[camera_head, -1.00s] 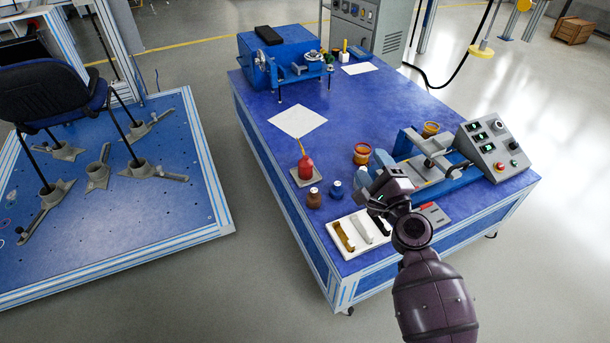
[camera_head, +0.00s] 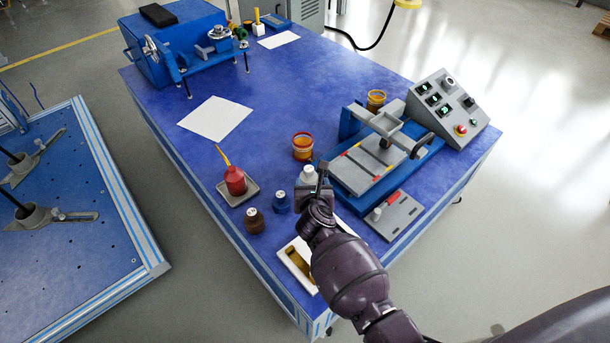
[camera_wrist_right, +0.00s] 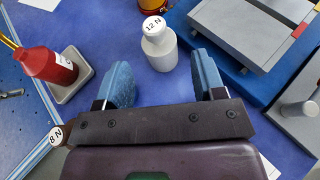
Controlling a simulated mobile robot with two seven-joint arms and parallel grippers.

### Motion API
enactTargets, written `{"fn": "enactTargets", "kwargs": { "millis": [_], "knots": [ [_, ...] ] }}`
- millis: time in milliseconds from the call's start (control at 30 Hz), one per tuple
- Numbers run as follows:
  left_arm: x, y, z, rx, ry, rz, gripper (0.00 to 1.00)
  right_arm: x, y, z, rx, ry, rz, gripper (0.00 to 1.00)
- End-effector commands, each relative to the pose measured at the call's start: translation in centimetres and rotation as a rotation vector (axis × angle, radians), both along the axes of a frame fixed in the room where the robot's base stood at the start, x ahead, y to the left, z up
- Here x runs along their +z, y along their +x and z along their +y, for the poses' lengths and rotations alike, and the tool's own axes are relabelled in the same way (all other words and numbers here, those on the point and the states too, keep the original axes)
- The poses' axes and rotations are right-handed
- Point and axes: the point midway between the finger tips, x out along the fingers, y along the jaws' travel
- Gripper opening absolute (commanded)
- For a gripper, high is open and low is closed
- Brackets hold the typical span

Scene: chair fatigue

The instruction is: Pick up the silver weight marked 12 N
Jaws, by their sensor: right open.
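The silver weight marked 12 N (camera_wrist_right: 160,48) stands upright on the blue table, just beyond my right gripper's fingertips in the right wrist view. In the head view it (camera_head: 308,173) is partly covered by my right gripper (camera_head: 320,182). The right gripper is open, and in the wrist view its two blue-padded fingers (camera_wrist_right: 163,78) stand apart with nothing between them. The weight's label faces up and reads clearly. My left gripper is not in view.
A blue weight (camera_head: 281,203) and a brown weight marked 8 N (camera_wrist_right: 57,135) stand close by. A red bottle (camera_head: 235,181) sits on a small tray. A press-like fixture (camera_head: 385,150) and a grey plate (camera_head: 398,217) are to the right.

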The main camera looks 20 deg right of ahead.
Motion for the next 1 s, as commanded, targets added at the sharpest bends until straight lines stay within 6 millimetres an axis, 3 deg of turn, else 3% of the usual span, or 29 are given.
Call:
{"fn": "enactTargets", "kwargs": {
  "millis": [300, 667, 1000],
  "knots": [
    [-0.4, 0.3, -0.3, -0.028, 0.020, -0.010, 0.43, -1.9, 3.3, -1.2, 0.002, -0.002, 0.004, 0.63],
    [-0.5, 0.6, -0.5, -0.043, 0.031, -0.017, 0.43, -2.4, 5.5, -1.8, 0.002, -0.004, 0.000, 0.63],
    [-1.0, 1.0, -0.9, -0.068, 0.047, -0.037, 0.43, -3.9, 9.0, -2.5, 0.001, -0.003, 0.004, 0.63]
  ]
}}
